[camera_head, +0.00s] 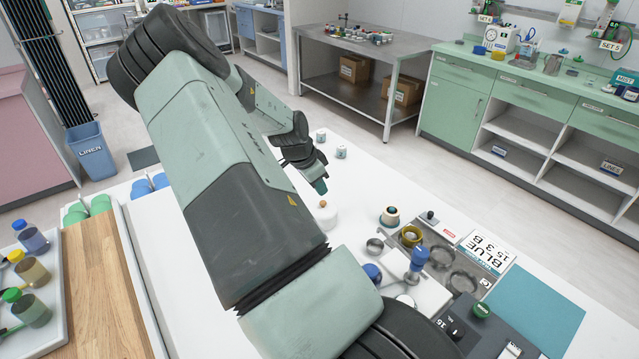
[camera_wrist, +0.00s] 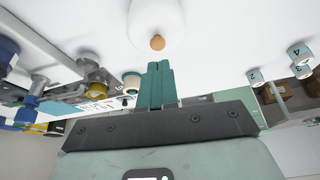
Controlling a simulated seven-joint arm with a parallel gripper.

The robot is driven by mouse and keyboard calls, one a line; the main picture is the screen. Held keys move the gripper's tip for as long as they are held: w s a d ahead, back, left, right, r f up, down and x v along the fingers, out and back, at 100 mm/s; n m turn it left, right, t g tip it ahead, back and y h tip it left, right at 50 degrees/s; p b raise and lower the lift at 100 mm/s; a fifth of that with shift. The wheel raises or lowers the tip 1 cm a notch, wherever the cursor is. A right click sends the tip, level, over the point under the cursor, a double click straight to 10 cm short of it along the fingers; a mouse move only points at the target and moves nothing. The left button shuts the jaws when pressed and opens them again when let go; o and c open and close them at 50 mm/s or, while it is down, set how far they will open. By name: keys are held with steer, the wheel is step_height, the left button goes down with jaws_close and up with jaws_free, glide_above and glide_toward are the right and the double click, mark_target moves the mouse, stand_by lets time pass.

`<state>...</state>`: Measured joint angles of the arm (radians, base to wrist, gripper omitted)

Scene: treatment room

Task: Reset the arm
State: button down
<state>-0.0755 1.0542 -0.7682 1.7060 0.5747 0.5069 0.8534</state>
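My gripper (camera_head: 319,184) is above the white table (camera_head: 365,188), at the end of my arm, which crosses the middle of the head view. In the wrist view its two teal fingers (camera_wrist: 158,82) lie side by side with no visible gap and nothing between them. It looks shut and empty. A white rounded vessel with a small tan knob (camera_head: 323,216) stands on the table just below the gripper in the head view. It also shows at the top of the wrist view (camera_wrist: 156,18), apart from the fingers. My arm hides part of the table.
Small numbered white jars (camera_head: 341,152) stand beyond the gripper. At the right are a blue-handled stamp-like tool (camera_head: 419,258), a metal tray (camera_head: 478,256) with round dishes, a BLUE card (camera_head: 487,250) and a teal mat (camera_head: 535,309). Colour-capped bottles (camera_head: 31,271) stand at the far left.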

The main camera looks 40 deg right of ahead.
mark_target(323, 202)
steer(key=shift+f, duration=1.65)
steer(key=shift+r, duration=0.1)
step_height(323, 202, up, 7)
stand_by(0.8)
stand_by(0.4)
